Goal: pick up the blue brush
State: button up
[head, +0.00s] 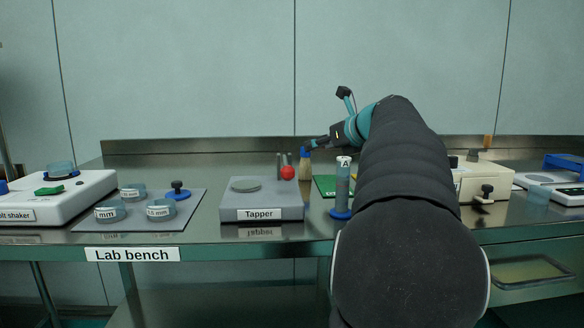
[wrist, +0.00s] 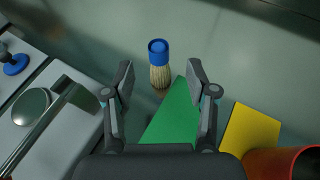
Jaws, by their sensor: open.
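The blue brush (wrist: 158,62) stands upright on the bench in the wrist view, blue handle on top and pale bristles below. It also shows in the head view (head: 305,163), near the back of the bench, right of the tapper. My gripper (wrist: 160,75) is open and empty. In the wrist view the brush appears between and slightly beyond its two fingertips, with no visible contact. In the head view my gripper (head: 312,146) is beside the top of the brush, which it partly covers.
The tapper (head: 262,205) with a red ball (head: 288,173) stands left of the brush. A green sheet (wrist: 176,118) and a yellow sheet (wrist: 250,132) lie close by. A clear cylinder marked A (head: 342,185) stands in front. An orange-red object (wrist: 280,162) is at lower right.

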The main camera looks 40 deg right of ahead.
aim_at(305, 163)
jog(key=shift+x, duration=3.5)
jog(key=shift+s+f, duration=0.1)
jog(key=shift+f, duration=0.1)
grip_shut()
